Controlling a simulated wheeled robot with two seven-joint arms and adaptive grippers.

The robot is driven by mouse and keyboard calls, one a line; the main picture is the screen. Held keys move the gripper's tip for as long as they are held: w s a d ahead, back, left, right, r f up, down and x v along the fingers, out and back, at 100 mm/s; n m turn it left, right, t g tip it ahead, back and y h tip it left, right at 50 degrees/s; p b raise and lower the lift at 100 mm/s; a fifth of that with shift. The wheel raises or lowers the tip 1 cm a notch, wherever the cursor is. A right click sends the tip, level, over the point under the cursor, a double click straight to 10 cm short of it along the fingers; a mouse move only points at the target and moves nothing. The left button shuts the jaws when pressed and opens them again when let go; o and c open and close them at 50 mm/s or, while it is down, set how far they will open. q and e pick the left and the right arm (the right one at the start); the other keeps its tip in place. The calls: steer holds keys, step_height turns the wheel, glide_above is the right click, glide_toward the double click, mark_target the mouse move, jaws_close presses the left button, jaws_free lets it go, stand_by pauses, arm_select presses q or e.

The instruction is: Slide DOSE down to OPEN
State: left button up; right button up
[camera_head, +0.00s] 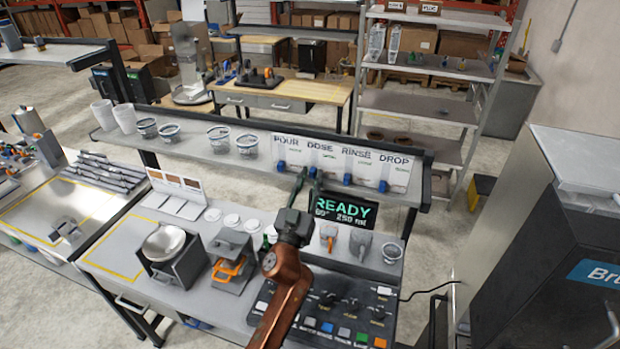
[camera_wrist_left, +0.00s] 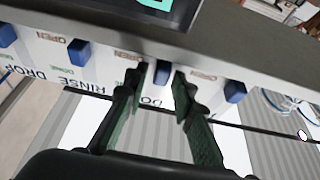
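The white dispenser panel (camera_head: 333,160) carries POUR, DOSE, RINSE and DROP, each with a blue slider knob. The DOSE knob (camera_head: 312,172) is low on its column, level with the other knobs. My left gripper (camera_head: 302,180) reaches up to it from below. In the left wrist view, which is upside down, the DOSE knob (camera_wrist_left: 162,72) sits between the two fingers of my left gripper (camera_wrist_left: 158,95). The fingers are apart, with a gap showing beside the knob. An OPEN label (camera_wrist_left: 130,55) is beside the knob. My right gripper is not in view.
The POUR knob (camera_wrist_left: 235,91) and RINSE knob (camera_wrist_left: 78,52) flank the fingers closely. A READY display (camera_head: 345,209) stands below the panel. Several cups (camera_head: 219,138) stand on the shelf to the left. A control board (camera_head: 335,310) lies on the bench below.

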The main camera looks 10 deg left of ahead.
arm_select(q)
steer(key=shift+o, duration=0.4)
steer(key=shift+r, duration=0.1)
steer(key=v, duration=1.2)
steer(key=shift+a, duration=0.1)
